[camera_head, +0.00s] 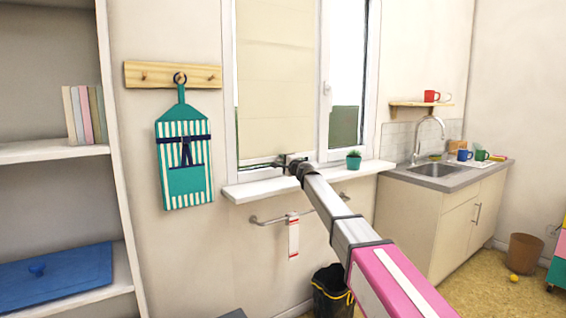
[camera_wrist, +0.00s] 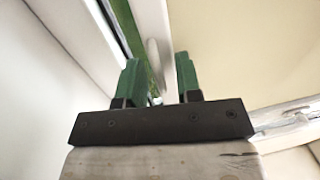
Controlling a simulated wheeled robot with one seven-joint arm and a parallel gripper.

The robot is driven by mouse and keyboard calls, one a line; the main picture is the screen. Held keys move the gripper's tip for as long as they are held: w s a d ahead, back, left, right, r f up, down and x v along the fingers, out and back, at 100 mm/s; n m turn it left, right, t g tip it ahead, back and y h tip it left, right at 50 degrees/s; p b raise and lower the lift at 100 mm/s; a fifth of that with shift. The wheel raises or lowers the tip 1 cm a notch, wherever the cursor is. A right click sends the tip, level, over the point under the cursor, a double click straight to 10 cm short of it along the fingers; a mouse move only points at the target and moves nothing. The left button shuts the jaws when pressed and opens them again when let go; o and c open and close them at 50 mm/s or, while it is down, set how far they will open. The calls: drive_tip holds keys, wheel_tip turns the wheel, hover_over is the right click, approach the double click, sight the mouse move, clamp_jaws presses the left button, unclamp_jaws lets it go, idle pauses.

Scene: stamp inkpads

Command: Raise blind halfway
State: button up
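The beige blind (camera_head: 277,85) hangs down over the left window pane in the head view, its lower end close above the sill. It also shows as a cream surface at the upper right in the wrist view (camera_wrist: 240,50). My gripper (camera_head: 281,160) is at the blind's lower edge, just above the sill. In the wrist view my gripper's green fingers (camera_wrist: 159,78) stand apart. A white strip with a rounded pale piece (camera_wrist: 156,55) lies between or just beyond the fingertips. I cannot tell whether either finger touches it.
A towel rail (camera_head: 266,220) is below the sill. A sink counter (camera_head: 440,178) stands at the right.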

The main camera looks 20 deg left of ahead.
clamp_jaws()
drive_tip(key=shift+r, duration=0.15)
wheel_tip(320, 180, up, 37)
drive_tip(key=shift+a, duration=0.1)
idle(0.3)
unclamp_jaws()
drive_tip(key=v, duration=1.1)
